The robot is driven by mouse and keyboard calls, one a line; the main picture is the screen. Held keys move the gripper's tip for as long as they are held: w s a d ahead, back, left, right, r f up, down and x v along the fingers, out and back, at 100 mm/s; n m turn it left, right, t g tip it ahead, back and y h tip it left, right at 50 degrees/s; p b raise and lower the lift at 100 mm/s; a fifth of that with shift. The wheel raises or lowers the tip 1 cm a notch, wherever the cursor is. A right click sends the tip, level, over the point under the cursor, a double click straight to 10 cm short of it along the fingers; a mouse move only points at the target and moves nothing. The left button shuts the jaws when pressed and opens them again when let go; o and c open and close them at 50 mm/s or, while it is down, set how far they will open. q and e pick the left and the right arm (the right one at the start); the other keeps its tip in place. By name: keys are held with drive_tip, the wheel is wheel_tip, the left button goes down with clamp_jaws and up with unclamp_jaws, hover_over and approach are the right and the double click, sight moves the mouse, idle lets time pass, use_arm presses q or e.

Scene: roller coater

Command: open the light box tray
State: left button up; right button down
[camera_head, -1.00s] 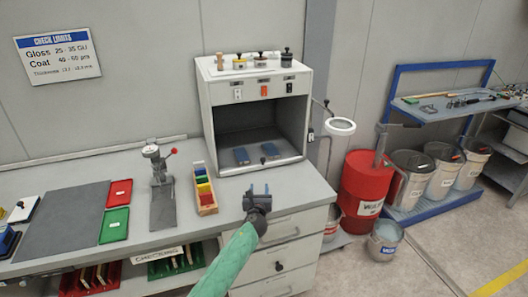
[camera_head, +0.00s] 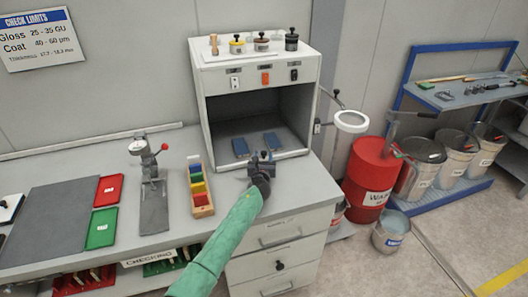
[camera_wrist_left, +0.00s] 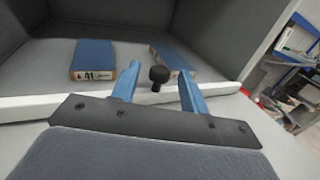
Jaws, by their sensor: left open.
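The light box (camera_head: 255,86) is a grey cabinet with an open front, standing on the bench. Its pale tray (camera_wrist_left: 50,108) lies inside on the box floor, its front lip level with the opening. A small black knob (camera_wrist_left: 159,74) stands at the lip's middle. My left gripper (camera_head: 262,157) is at the lip, open, its blue fingers (camera_wrist_left: 159,84) on either side of the knob in the left wrist view. I cannot tell whether they touch it. In the head view the gripper hides the knob. My right gripper is not in view.
Two blue sample panels (camera_wrist_left: 94,56) lie on the tray. A rack of coloured blocks (camera_head: 203,199) and a gauge stand (camera_head: 153,205) are left of the box. Drawers (camera_head: 285,235) are below. A magnifier lamp (camera_head: 350,121) and red drum (camera_head: 368,172) are at right.

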sight(264, 154)
use_arm(q)
drive_tip(key=shift+w+d, duration=0.15)
drive_tip(key=shift+w, duration=1.4)
clamp_jaws()
